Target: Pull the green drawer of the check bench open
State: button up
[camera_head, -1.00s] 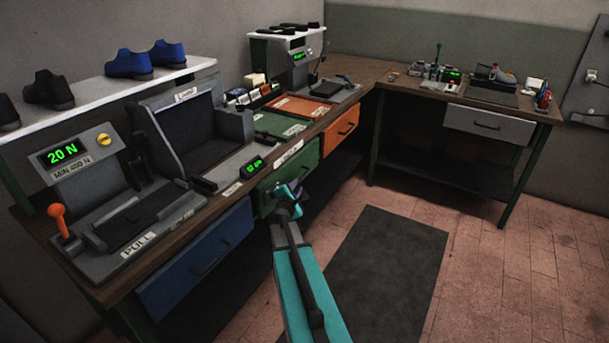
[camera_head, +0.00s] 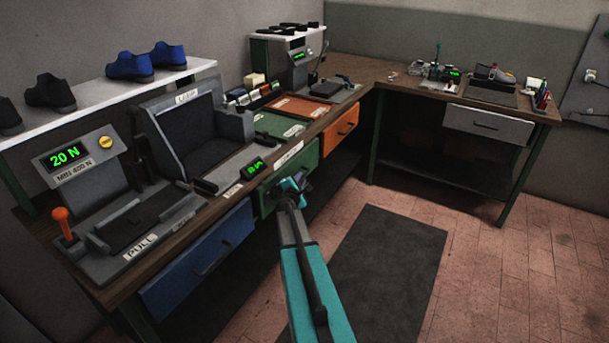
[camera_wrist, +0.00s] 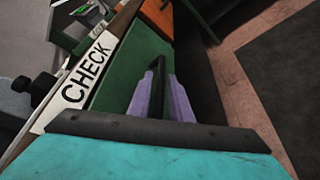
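The green drawer (camera_head: 306,162) is in the long bench on the left, under the CHECK label (camera_wrist: 84,72). Its front looks flush with the bench, and its green face (camera_wrist: 125,75) fills the middle of the wrist view. A dark bar handle (camera_wrist: 159,68) stands out from it. My gripper (camera_wrist: 160,92) is at the handle, with one purple finger on each side of the bar. Whether the fingers press on the bar is not clear. In the head view my gripper (camera_head: 292,188) is in front of the drawer and hides its handle.
A blue drawer (camera_head: 195,262) is left of the green one and an orange drawer (camera_head: 342,131) is right of it. A dark mat (camera_head: 385,270) lies on the clear floor in front. A second bench with a grey drawer (camera_head: 490,123) stands behind.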

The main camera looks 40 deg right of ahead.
jog(key=shift+p+x, duration=0.55)
jog(key=shift+x, duration=1.7)
